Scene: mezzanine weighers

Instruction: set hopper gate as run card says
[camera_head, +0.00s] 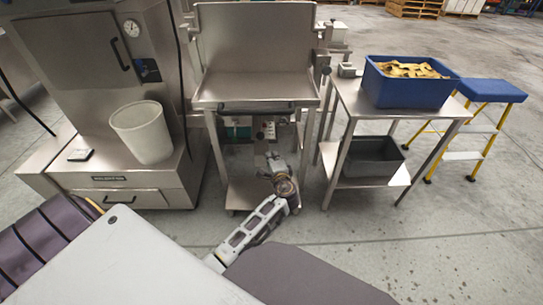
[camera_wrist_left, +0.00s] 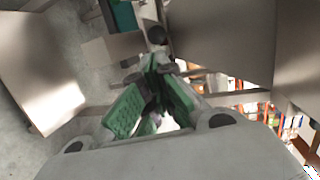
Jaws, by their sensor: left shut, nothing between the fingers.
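A steel weigher (camera_head: 255,50) with a wide sloped hopper stands in the middle of the head view. No run card can be read. My left gripper (camera_head: 272,160) is below the hopper, in front of the recess. In the wrist view its green-padded fingers (camera_wrist_left: 153,98) are shut and empty. A dark round knob (camera_wrist_left: 157,35) shows just beyond the fingertips, apart from them as far as I can tell. My right gripper is not seen.
A steel cabinet (camera_head: 75,55) with a gauge stands left, a white bucket (camera_head: 143,132) on its ledge. At right, a steel table (camera_head: 345,95) carries a blue bin (camera_head: 410,90) of yellow pieces, a grey bin (camera_head: 372,158) below. A blue-topped step stool (camera_head: 490,90) stands beyond.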

